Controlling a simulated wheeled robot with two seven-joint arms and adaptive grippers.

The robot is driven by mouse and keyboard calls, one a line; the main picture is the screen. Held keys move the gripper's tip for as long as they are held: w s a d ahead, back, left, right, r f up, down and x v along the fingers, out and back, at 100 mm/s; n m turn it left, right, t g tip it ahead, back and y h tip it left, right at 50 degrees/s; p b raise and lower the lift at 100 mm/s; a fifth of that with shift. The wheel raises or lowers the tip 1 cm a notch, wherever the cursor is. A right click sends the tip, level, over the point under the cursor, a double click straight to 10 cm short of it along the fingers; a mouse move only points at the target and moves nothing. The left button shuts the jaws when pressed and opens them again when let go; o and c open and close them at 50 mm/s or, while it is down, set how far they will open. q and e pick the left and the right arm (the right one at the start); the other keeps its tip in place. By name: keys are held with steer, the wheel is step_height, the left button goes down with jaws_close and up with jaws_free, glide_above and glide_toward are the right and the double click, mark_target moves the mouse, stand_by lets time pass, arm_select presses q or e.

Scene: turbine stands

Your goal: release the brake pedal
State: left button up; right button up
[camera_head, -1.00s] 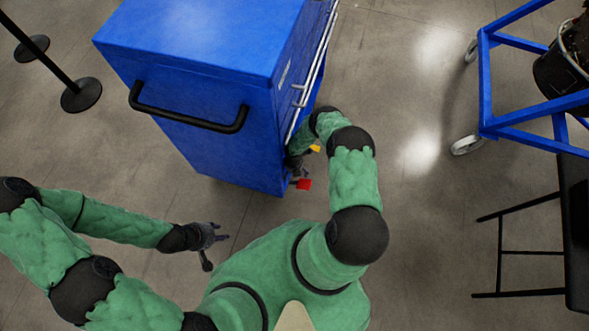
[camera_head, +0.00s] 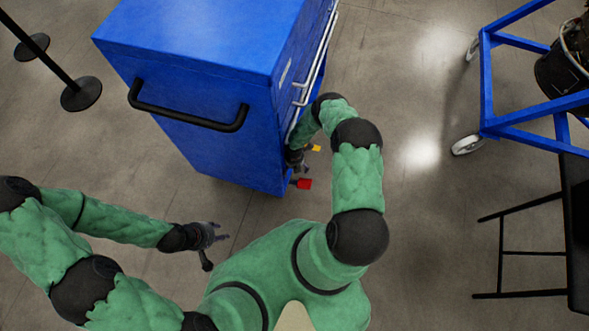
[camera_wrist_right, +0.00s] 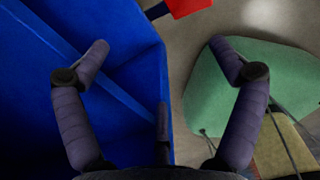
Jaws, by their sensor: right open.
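A red pedal (camera_head: 304,184) sticks out low at the near right corner of the blue cabinet (camera_head: 205,110). A yellow pedal (camera_head: 316,148) sticks out further back along the same side. Which one is the brake pedal I cannot tell. My right gripper (camera_head: 296,158) is low beside the cabinet, between the two pedals and partly hidden by its wrist. In the right wrist view my right gripper (camera_wrist_right: 160,50) is open and empty, with the red pedal (camera_wrist_right: 188,7) at the top edge, beyond the fingertips. My left gripper (camera_head: 217,232) is open and empty over the floor.
The cabinet has a black handle (camera_head: 187,115) on its near face. A blue stand (camera_head: 488,90) on casters is at the upper right, and a black table (camera_head: 577,230) at the right edge. Black post bases (camera_head: 81,94) stand at the upper left. The floor between is clear.

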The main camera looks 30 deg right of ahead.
steer(key=shift+r, duration=1.9)
